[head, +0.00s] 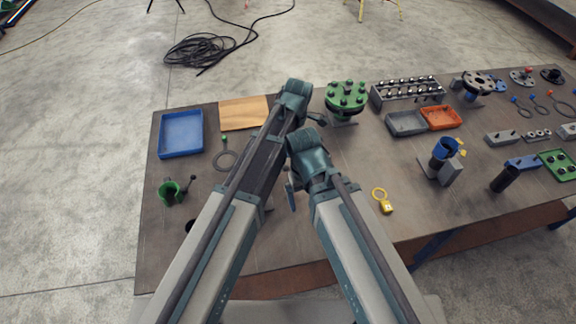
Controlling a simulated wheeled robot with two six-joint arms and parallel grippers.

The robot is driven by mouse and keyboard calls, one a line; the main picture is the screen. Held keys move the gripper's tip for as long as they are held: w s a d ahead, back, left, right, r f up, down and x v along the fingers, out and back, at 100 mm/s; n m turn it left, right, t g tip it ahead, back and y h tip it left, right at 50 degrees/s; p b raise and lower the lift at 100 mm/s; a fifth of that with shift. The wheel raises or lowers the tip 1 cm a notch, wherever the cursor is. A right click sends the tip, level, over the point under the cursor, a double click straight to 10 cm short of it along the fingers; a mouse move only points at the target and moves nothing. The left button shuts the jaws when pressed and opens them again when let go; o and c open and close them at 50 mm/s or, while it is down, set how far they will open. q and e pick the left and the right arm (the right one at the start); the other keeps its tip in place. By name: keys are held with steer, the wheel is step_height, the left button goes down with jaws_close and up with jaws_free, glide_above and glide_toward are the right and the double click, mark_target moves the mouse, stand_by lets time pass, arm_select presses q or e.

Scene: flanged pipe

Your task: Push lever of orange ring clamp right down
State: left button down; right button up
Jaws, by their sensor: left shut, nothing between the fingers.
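I cannot make out an orange ring clamp for certain; my arms cover part of the table. A small yellow-orange part (462,148) sits beside a blue-topped dark pipe on a grey stand (447,170) at the right. A green ring clamp (172,192) with a dark lever stands at the left. My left gripper (317,118) is small in view, shut and empty, close to the green flange (346,96). My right gripper (291,193) hangs over the middle of the table, partly hidden; its opening cannot be told.
On the table (330,235) are a blue tray (181,134), a wooden board (243,112), a grey tray (406,123), an orange tray (441,118) and a bolt rack (408,90). A yellow ring with a tag (384,202) lies near the front.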

arm_select(q)
steer(key=shift+w+d+f, duration=0.1)
steer(key=shift+w+f, duration=0.2)
steer(key=shift+w, duration=0.05)
arm_select(e)
steer(key=shift+w+f, duration=0.3)
steer(key=shift+w, duration=0.05)
arm_select(q)
steer(key=f+b, duration=0.7)
steer(key=shift+a, duration=0.35)
arm_select(e)
step_height(320, 180, down, 7)
arm_select(q)
steer(key=shift+f, duration=0.1)
arm_select(e)
steer(key=shift+f, duration=0.1)
